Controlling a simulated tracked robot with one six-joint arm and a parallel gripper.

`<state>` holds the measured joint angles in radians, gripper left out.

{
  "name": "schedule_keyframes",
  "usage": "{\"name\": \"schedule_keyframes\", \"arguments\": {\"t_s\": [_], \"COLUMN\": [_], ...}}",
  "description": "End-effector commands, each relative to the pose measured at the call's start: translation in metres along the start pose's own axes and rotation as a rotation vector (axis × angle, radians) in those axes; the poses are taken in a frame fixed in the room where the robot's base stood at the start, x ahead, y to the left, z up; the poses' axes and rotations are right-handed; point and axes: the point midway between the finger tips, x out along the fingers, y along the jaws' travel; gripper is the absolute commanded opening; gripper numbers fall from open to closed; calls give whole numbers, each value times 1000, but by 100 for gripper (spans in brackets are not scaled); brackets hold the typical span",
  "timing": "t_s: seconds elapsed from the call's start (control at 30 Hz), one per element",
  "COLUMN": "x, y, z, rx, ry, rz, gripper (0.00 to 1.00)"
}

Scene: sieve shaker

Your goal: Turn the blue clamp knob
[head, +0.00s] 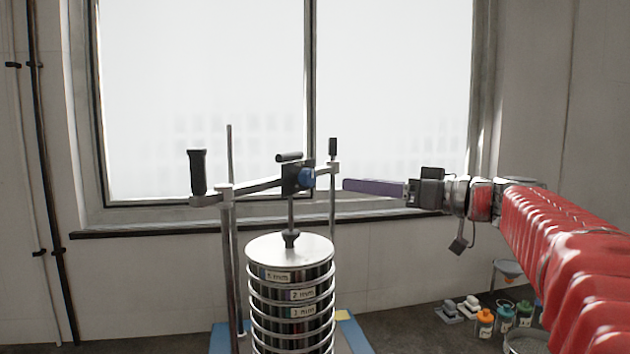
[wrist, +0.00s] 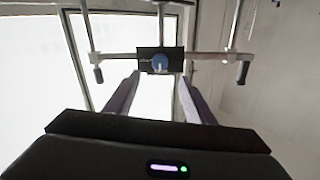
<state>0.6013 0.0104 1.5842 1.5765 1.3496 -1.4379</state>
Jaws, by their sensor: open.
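The blue clamp knob (head: 307,178) sits on the right face of a dark clamp block (head: 290,179) on the crossbar above the sieve stack. In the wrist view the knob (wrist: 158,63) shows as a blue disc with a pale mark at its lower edge, facing the camera. My gripper (head: 346,185) is to the right of the knob, with a visible gap and slightly lower in the head view. In the wrist view its two purple fingers (wrist: 159,78) are apart and empty, with the knob between and beyond their tips. Nothing of the knob's face is covered there.
The crossbar (head: 255,186) runs between upright rods, with black handles (head: 197,172) at its ends. The sieve stack (head: 290,290) stands below the clamp. Bottles (head: 485,322) and bowls are at the lower right. A window is behind.

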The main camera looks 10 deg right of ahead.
Motion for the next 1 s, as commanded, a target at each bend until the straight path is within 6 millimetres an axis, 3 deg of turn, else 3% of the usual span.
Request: {"name": "schedule_keyframes", "arguments": {"t_s": [0.7, 1.0], "x": [105, 119], "y": [0, 0], "z": [1, 0], "rx": [1, 1], "ry": [-1, 0], "rz": [-2, 1], "gripper": [49, 49]}}
